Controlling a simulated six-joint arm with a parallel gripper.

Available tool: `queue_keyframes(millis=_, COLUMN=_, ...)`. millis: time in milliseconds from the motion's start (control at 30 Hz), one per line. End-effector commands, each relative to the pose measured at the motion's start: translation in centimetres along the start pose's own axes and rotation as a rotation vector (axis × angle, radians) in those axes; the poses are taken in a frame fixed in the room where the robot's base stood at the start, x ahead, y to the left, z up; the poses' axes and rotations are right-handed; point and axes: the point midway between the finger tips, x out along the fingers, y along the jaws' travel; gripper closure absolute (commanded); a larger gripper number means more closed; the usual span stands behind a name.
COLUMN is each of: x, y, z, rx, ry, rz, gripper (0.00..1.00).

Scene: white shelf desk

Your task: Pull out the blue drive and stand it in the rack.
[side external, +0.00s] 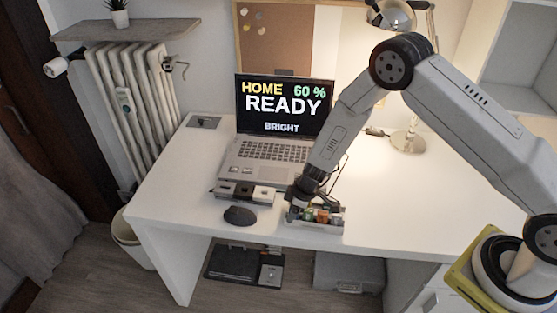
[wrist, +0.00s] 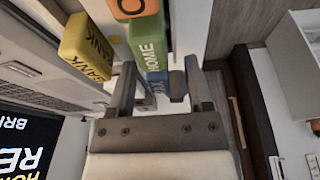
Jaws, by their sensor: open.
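My gripper (side external: 300,196) is low over the front of the white desk, at the left end of a small grey holder (side external: 316,222) with coloured drives in it. In the wrist view my gripper (wrist: 160,80) is open, with one finger on each side of a narrow blue piece (wrist: 158,86), which seems to be the blue drive. It is mostly hidden, and I cannot tell whether the fingers touch it. A green drive marked HOME (wrist: 151,50) stands just beyond it. A yellow drive marked BANK (wrist: 86,47) is to the left, and an orange one (wrist: 130,8) is at the top.
An open laptop (side external: 283,110) reading "HOME 60 % READY BRIGHT" stands behind. A lamp base (side external: 407,141) stands at the back right. The desk's right side is clear.

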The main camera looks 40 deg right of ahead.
Motion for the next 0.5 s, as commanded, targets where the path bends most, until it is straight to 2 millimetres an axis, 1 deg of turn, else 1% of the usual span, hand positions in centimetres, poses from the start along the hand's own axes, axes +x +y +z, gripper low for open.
queue_keyframes(millis=267, x=-2.1, y=0.0, z=-0.1, rx=0.000, ry=0.002, rz=0.000, gripper=0.35)
queue_keyframes(millis=500, x=-4.7, y=0.0, z=-0.1, rx=-0.001, ry=0.003, rz=0.001, gripper=0.35)
